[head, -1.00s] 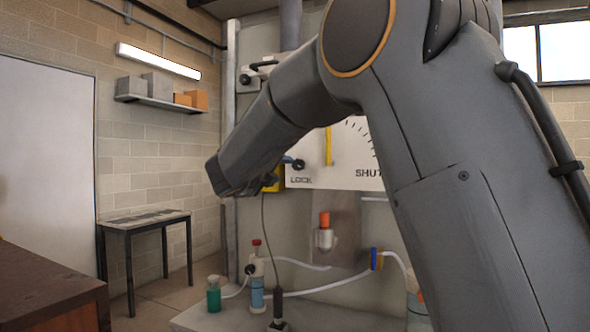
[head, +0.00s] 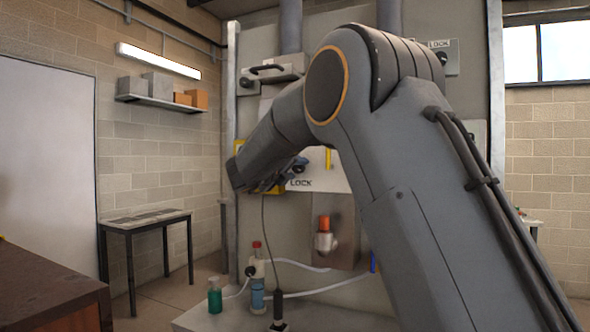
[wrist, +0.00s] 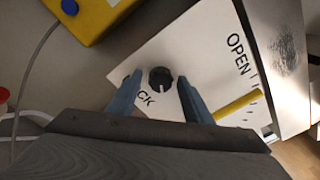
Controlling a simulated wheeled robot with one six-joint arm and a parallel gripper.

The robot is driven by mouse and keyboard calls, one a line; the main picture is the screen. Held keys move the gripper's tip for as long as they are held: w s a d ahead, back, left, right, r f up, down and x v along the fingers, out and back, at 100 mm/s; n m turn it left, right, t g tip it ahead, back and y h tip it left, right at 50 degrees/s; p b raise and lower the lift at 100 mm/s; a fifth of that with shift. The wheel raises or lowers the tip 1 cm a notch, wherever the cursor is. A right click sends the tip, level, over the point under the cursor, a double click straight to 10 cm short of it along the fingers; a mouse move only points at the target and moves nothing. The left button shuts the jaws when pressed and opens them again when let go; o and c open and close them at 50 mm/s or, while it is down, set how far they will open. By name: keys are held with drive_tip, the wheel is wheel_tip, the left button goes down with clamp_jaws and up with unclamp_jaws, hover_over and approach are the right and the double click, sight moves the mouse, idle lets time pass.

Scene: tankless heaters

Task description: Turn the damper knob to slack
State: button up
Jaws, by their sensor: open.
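A round black knob (wrist: 160,78) with a white mark sits on a white plate (wrist: 205,60) in the wrist view. The mark points down in the picture, toward the partly hidden lettering ending in "CK". The plate also bears "OPEN" and a yellow pointer (wrist: 238,104). My gripper (wrist: 159,84) is open, with one blue finger on each side of the knob. I cannot tell whether either finger touches it. In the head view the plate (head: 336,181) shows "LOCK" and the yellow pointer (head: 327,158). My arm covers its right part, and my gripper (head: 294,168) is at its left.
A yellow box (wrist: 92,12) with a blue button is left of the plate. An orange-capped valve (head: 324,236) is below it. Bottles (head: 214,295) and hoses stand on the bench lower down. Another knob labelled "LOCK" (head: 443,58) is at upper right. A wooden cabinet (head: 45,285) is at lower left.

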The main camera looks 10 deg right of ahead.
drive_tip(key=c, duration=1.1)
drive_tip(key=shift+o, duration=0.2)
